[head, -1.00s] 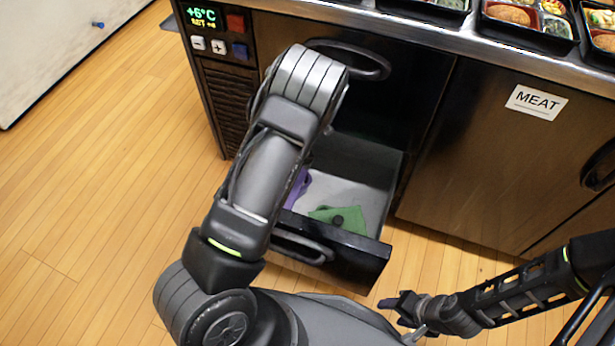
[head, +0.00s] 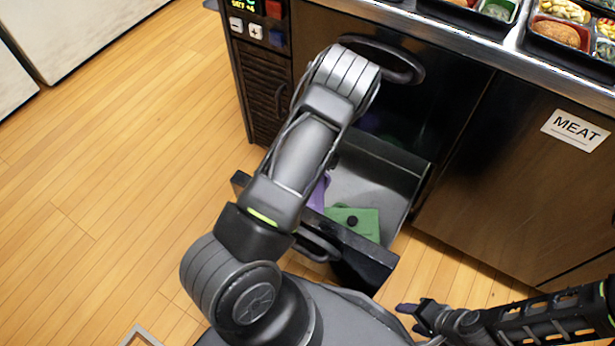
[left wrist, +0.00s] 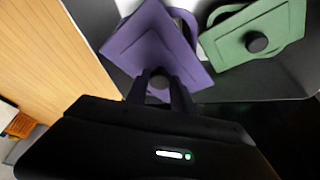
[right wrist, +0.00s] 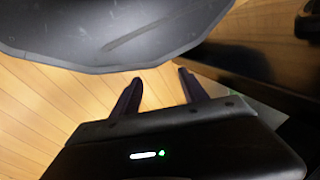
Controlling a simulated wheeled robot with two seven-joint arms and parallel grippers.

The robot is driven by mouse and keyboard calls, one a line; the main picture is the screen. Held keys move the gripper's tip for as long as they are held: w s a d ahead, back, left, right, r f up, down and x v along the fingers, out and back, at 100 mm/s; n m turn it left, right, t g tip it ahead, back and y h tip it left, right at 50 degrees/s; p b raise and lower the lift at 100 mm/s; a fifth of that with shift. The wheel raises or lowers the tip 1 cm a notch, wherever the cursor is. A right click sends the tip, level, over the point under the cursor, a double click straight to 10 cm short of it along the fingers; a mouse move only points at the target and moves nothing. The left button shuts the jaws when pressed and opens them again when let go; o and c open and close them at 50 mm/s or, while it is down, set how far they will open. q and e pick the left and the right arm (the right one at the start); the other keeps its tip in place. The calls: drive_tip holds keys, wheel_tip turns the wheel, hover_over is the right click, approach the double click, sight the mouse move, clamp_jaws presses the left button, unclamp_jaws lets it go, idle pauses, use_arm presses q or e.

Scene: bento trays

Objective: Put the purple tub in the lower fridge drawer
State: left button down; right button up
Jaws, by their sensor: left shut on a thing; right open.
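The purple tub (left wrist: 152,45) fills the middle of the left wrist view, inside the open lower drawer (head: 386,255). In the head view only a sliver of the purple tub (head: 318,193) shows behind my left arm. My left gripper (left wrist: 160,84) is shut on the dark knob of its lid; in the head view the arm hides this gripper. A green tub (head: 355,222) with a black knob lies in the drawer beside it. My right gripper (head: 416,312) is open and empty, low in front of the fridge; its fingers show in the right wrist view (right wrist: 158,85).
The closed upper drawer's handle (head: 385,60) is just beyond my left arm. A door with a MEAT label (head: 576,130) is at right. Bento trays (head: 570,32) stand on the counter. The wooden floor at left is clear.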

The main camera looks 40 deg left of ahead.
use_arm(q)
drive_tip(key=shift+f+b, duration=2.25)
drive_tip(key=shift+f, duration=1)
drive_tip(key=shift+f+b, duration=0.45)
drive_tip(key=shift+f, duration=0.15)
drive_tip(key=c, duration=1)
unclamp_jaws()
wheel_tip(320, 180, up, 10)
drive_tip(key=p, duration=0.3)
